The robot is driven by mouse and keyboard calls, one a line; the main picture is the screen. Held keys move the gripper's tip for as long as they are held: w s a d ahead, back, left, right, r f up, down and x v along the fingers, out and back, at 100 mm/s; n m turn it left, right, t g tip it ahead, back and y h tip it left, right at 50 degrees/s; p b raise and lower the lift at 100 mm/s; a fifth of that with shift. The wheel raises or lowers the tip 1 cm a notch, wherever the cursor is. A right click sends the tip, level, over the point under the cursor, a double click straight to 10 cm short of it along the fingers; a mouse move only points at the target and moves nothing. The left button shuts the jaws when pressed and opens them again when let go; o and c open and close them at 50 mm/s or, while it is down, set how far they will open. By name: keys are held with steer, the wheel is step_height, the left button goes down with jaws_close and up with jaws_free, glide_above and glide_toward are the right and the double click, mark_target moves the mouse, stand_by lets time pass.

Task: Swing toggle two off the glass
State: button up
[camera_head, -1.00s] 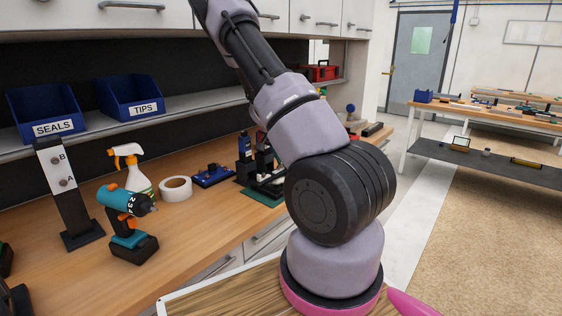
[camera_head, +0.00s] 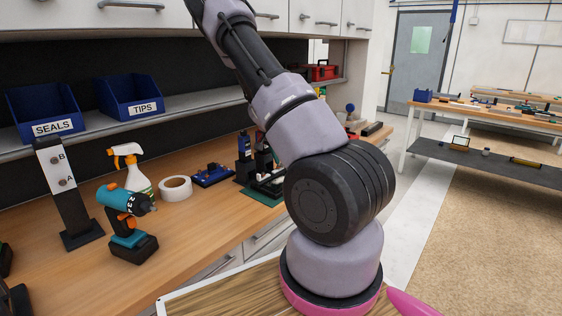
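My gripper is outside the picture. My arm (camera_head: 303,130) rises from the bottom centre and leaves the frame at the top left, so its end is hidden. I cannot make out toggle two or a framed pane of glass. A wood-grained panel with a pale edge (camera_head: 225,290) shows at the bottom, partly behind my arm's base; I cannot tell whether it is part of a frame.
The wooden bench (camera_head: 185,240) at left holds a cordless drill (camera_head: 125,220), spray bottle (camera_head: 133,170), white tape roll (camera_head: 175,188) and a post marked A and B (camera_head: 65,190). Blue bins (camera_head: 45,108) stand on the shelf above. Open floor (camera_head: 480,240) lies at right.

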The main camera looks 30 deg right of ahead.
mark_target(274, 171)
steer(key=v, duration=1)
steer(key=shift+a+r, duration=0.15)
steer(key=shift+r, duration=0.2)
steer(key=shift+s, duration=0.1)
steer(key=s+a+r+n+t+y, duration=0.2)
steer(key=s+a+r+n+y, duration=0.15)
steer(key=s+a+r, duration=0.65)
steer(key=s+a+r+n+t+y, duration=0.2)
steer(key=s+a+r+n+y, duration=0.15)
steer(key=s+a+r, duration=0.75)
steer(key=s+r+n+t, duration=0.1)
steer(key=s+r+n, duration=0.2)
steer(key=s, duration=0.4)
steer(key=shift+a+r+t+h, duration=0.15)
steer(key=shift+r+t+h, duration=0.25)
steer(key=shift+r, duration=0.2)
